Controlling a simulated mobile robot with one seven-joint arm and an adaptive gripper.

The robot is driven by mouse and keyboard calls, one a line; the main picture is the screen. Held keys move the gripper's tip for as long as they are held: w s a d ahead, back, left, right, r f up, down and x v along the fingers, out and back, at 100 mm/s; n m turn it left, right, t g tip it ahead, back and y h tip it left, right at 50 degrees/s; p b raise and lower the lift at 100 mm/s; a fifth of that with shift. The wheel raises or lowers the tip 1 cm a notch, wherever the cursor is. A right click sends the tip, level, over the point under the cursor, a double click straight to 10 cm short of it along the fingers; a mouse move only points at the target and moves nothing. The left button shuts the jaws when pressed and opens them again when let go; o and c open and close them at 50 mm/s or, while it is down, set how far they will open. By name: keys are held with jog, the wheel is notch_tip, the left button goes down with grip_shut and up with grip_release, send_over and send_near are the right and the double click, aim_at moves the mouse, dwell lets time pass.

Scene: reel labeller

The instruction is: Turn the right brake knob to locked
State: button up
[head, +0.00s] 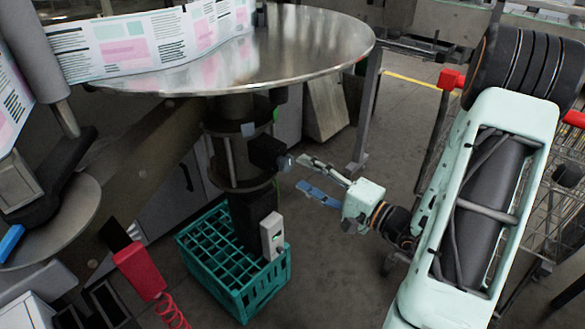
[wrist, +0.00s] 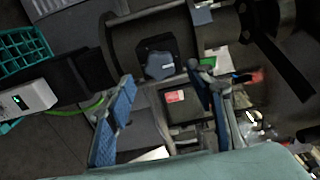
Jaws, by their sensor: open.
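The brake knob (head: 284,162) is a small blue-grey knob on a black block, on the right side of the column under the round steel table (head: 290,50). In the wrist view the knob (wrist: 160,66) faces me, beyond and between the fingertips. I cannot read its setting. My gripper (head: 306,173) is open and empty, just right of the knob, with a visible gap between them. In the wrist view its blue-padded fingers (wrist: 161,80) stand apart on either side of the knob.
A green crate (head: 240,295) stands on the floor below the column. A grey box with a small display (head: 272,237) is beside the column's lower part. A red handle with a coiled cord (head: 140,270) hangs at lower left. A wire cart (head: 560,190) stands behind my arm.

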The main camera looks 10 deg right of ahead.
aim_at(290, 166)
jog(key=x, duration=0.5)
jog(key=shift+w, duration=0.1)
jog(key=c, duration=1.2)
jog(key=shift+o, duration=0.2)
